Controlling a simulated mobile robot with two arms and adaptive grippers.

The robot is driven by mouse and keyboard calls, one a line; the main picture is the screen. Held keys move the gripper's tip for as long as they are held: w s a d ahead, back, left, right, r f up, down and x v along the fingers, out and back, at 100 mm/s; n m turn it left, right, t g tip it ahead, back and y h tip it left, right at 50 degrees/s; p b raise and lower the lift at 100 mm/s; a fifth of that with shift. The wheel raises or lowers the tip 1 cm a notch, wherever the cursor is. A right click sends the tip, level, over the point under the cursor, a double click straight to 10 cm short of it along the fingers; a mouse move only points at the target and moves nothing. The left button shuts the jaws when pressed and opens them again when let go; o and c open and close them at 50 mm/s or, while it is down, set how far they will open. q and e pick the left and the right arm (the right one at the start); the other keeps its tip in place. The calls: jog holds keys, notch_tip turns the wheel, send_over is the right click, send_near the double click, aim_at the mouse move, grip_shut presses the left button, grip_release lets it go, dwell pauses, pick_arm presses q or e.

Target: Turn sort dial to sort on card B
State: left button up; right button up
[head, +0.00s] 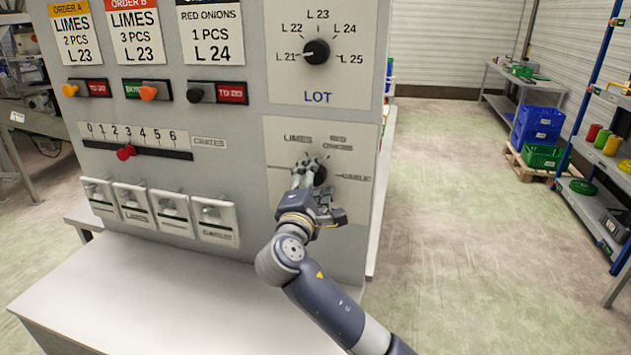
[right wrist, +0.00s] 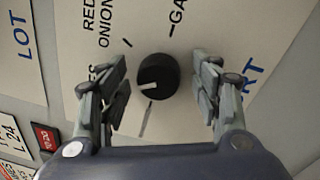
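The sort dial (right wrist: 157,77) is a round black knob on a cream plate, with labels for limes, red onions and garlic. In the right wrist view its short white pointer lies toward the left, between the red onions line and the line below the knob; its exact setting is hard to tell. My right gripper (right wrist: 160,88) is open, with one finger on each side of the knob and gaps between. In the head view the right gripper (head: 312,178) partly covers the dial (head: 320,174). Card B (head: 137,30) reads limes, 3 pcs, L 23. My left gripper is out of view.
A lot dial (head: 316,51) sits above on the same panel. A slider with a red knob (head: 126,152), several switches and white flaps are to the left. A pale ledge (head: 190,310) juts out below. Open floor lies right of the panel.

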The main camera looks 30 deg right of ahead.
jog(key=shift+s+a, duration=0.1)
jog(key=shift+a, duration=0.05)
jog(key=v, duration=1.1)
jog(key=shift+s+a, duration=0.2)
jog(key=shift+a, duration=0.05)
